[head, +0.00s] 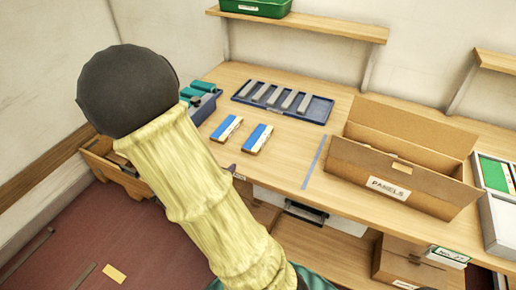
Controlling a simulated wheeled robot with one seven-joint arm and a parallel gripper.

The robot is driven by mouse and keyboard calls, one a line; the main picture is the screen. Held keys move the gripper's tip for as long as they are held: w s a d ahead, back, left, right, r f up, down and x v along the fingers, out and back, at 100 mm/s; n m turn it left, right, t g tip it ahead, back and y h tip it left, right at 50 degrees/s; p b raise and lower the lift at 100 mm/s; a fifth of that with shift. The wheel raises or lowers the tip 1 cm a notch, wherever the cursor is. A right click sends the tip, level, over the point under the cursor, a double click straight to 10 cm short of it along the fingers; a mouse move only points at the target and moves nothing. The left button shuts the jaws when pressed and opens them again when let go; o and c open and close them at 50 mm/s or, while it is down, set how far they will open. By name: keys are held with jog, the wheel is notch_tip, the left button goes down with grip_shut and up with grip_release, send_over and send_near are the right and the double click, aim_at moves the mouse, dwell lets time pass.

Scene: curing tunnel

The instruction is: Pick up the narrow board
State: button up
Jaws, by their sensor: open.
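No single piece is clearly marked as the narrow board. Several narrow grey strips lie side by side in a dark blue tray (318,112) at the back of the bench. Two small blue-and-white pieces with tan edges lie flat on the bench in front of it, a left one (226,128) and a right one (257,138), apart from each other. My arm, in a yellow sleeve with a dark round end, crosses the left and lower middle. My gripper is not visible.
A cardboard box labelled PANELS (389,187) stands on the right of the bench (284,177). A blue bin (203,106) with teal rolls is at the left end. A blue strip (314,162) marks the bench. A shelf (310,24) hangs above. A yellow piece (115,273) lies on the floor.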

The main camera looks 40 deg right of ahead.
jog(key=shift+s+d+m+g+h, duration=0.65)
jog(key=shift+s+d+h, duration=0.3)
jog(key=shift+h, duration=0.25)
jog(key=shift+d, duration=0.1)
jog(key=b, duration=0.2)
send_near(252, 145)
jog(key=x, duration=0.3)
jog(key=shift+d, duration=0.2)
jog(key=x, duration=0.5)
jog(key=shift+w+d+f+p, duration=0.1)
jog(key=shift+f+p, duration=0.1)
jog(key=shift+p, duration=0.1)
jog(key=shift+t, duration=0.25)
